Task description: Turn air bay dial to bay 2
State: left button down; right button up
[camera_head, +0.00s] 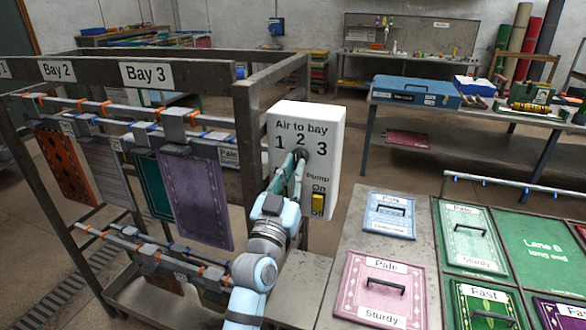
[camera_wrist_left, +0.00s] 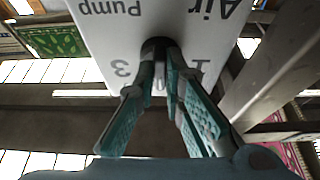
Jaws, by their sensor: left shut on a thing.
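My left gripper (camera_head: 299,160) reaches up to the box front, shut on the dark dial below the 2. In the left wrist view the teal fingers of the left gripper (camera_wrist_left: 161,62) close around the dark dial (camera_wrist_left: 158,44), with 3 on one side and 1 on the other. The fingers hide most of the dial, so I cannot tell where its pointer stands. My right gripper is not in view.
A metal rack (camera_head: 190,75) with hanging rugs and Bay 2 and Bay 3 signs stands left of the box. A table (camera_head: 335,262) with labelled rug panels, including a pink one (camera_head: 378,290), is at right. Workbenches stand at the back.

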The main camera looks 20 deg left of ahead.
pick_arm(q)
jog(key=shift+r, duration=0.2)
jog(key=c, duration=1.8)
grip_release()
jog(key=shift+o, duration=0.6)
jog(key=shift+f, duration=0.2)
